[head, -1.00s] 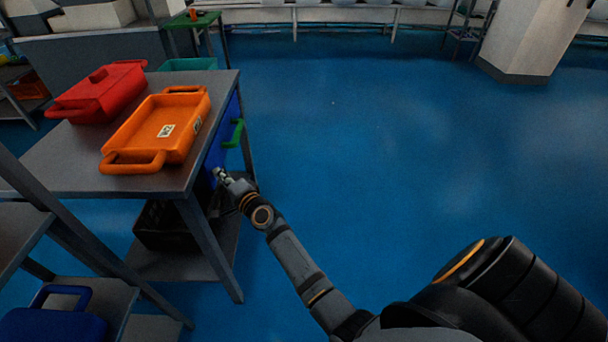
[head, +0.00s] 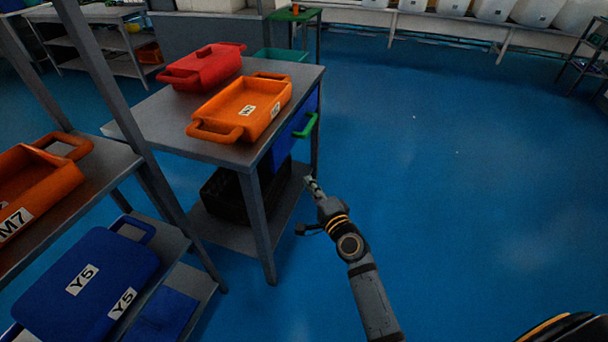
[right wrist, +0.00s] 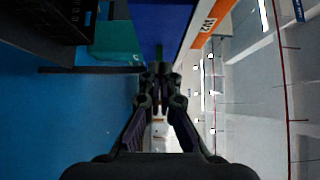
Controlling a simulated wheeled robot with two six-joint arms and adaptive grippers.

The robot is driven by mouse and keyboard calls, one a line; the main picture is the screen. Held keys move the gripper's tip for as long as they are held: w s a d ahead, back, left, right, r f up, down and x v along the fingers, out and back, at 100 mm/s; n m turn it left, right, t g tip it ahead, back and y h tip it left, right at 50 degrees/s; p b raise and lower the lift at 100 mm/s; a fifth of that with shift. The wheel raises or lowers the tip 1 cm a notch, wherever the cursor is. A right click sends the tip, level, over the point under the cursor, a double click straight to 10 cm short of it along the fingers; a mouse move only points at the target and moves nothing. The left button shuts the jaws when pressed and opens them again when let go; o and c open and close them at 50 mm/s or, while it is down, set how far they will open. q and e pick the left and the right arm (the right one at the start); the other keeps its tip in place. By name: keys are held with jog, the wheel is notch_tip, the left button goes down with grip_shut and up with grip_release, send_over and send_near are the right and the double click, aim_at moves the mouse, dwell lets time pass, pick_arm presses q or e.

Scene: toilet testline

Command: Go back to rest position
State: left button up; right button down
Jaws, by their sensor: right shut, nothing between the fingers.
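My right gripper (head: 314,188) is shut and empty, out over the blue floor to the right of the metal table (head: 170,128). In the right wrist view its fingers (right wrist: 158,75) meet in the middle with nothing between them. Beyond them is the table's blue drawer (right wrist: 160,22). In the head view the drawer (head: 285,147) sits under the tabletop and has a green handle (head: 306,126). The right gripper is lower than this handle and apart from it. My left gripper is not in view.
An orange tray (head: 238,112) and a red lidded container (head: 203,66) stand on the table. A black crate (head: 225,195) is on its lower shelf. A rack at left holds an orange tray (head: 40,185) and a blue container (head: 85,275). The floor at right (head: 460,190) is clear.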

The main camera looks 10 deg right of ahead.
jog(key=shift+s, duration=0.2)
